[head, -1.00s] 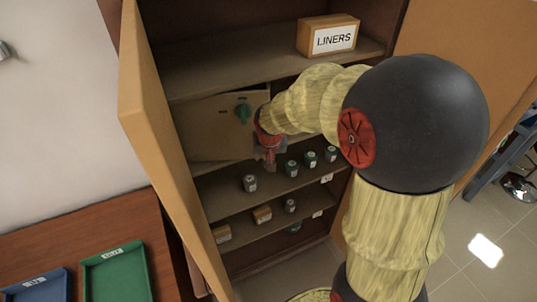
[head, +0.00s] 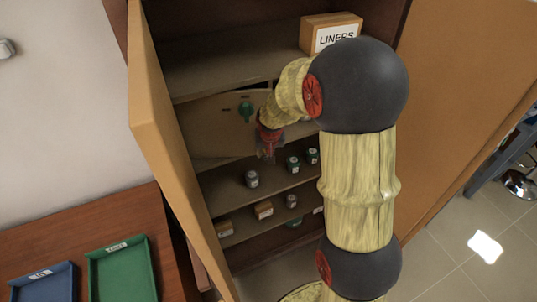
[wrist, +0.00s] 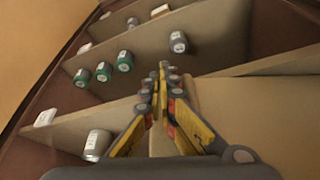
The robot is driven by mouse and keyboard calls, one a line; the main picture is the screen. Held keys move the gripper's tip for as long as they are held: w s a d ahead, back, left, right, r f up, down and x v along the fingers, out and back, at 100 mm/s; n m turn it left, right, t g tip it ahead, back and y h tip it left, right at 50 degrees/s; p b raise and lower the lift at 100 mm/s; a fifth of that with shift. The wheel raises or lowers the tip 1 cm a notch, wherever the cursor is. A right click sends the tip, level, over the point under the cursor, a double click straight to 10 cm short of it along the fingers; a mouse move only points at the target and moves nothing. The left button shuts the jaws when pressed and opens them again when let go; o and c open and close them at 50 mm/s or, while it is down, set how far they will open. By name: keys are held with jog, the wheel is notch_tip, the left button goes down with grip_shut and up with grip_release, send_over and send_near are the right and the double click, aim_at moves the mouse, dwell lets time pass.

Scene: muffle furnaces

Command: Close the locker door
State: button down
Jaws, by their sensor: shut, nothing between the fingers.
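In the wrist view the shut fingers (wrist: 163,70) reach past a pale beige panel (wrist: 265,115) on the right, probably the locker door. I cannot tell whether they touch it. The green knob is not visible there.
Tall cabinet doors stand open at left (head: 165,120) and right (head: 455,110). A box labelled LINERS (head: 318,30) sits on the upper shelf. Several small jars stand on lower shelves, including a grey one (head: 252,179) near my gripper. A green tray (head: 122,270) lies on the left table.

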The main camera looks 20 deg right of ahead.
jog(key=shift+w, duration=0.1)
jog(key=w+d, duration=0.2)
jog(key=w, duration=0.5)
jog(key=shift+d+b, duration=0.3)
jog(key=shift+b, duration=0.15)
